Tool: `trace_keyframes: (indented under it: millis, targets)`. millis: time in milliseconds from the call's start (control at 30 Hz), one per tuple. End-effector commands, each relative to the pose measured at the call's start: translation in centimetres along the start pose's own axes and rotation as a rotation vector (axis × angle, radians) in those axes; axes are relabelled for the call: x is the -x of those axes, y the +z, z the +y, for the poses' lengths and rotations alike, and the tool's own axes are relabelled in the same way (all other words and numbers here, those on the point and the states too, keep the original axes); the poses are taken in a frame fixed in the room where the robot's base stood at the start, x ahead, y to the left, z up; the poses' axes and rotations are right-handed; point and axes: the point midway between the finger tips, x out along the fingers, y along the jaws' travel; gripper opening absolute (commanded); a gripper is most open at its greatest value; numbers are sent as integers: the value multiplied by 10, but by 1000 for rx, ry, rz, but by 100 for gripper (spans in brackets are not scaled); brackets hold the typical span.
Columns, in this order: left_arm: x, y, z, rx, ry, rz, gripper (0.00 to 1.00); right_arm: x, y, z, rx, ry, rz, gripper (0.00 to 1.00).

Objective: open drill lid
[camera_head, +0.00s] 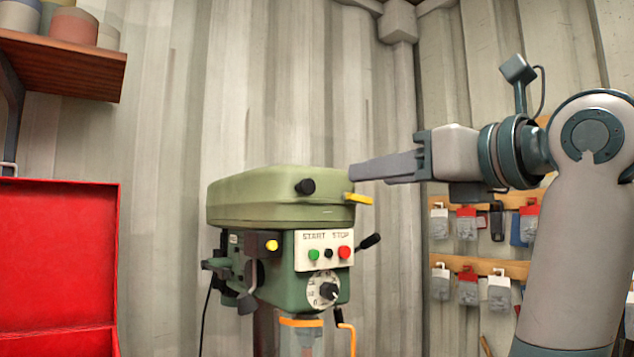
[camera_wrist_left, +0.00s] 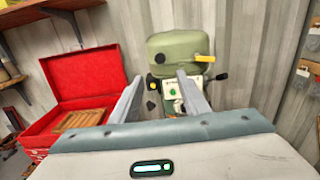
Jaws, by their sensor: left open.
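The green drill press (camera_head: 318,265) stands in the middle of the head view, and its rounded green lid (camera_head: 265,200) sits down on the body. A yellow handle (camera_head: 359,199) sticks out at the lid's right front; it also shows in the left wrist view (camera_wrist_left: 204,58). My left gripper (camera_head: 355,170) is level, just above the handle in the picture and beside the lid's right end; contact cannot be told. In the left wrist view its two fingers (camera_wrist_left: 161,76) are apart with nothing held, and the drill appears beyond them. My right gripper is not in view.
A red open box lid (camera_head: 58,265) stands at the left below a wooden shelf (camera_head: 65,62) with pots. A wall rack (camera_head: 480,268) with hanging packets is behind my arm. A black side lever (camera_head: 369,241) juts from the drill.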

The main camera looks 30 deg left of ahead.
Motion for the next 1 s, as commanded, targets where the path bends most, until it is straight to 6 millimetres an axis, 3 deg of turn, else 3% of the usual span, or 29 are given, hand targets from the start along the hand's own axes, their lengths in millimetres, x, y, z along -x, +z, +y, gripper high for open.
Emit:
trace_keyframes:
  millis: [700, 1000]
  targets:
    - [-120, 3, 0, -2, 2, 3, 42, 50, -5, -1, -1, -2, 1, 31]
    - [-156, 1, 0, -2, 3, 1, 42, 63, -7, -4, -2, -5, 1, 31]
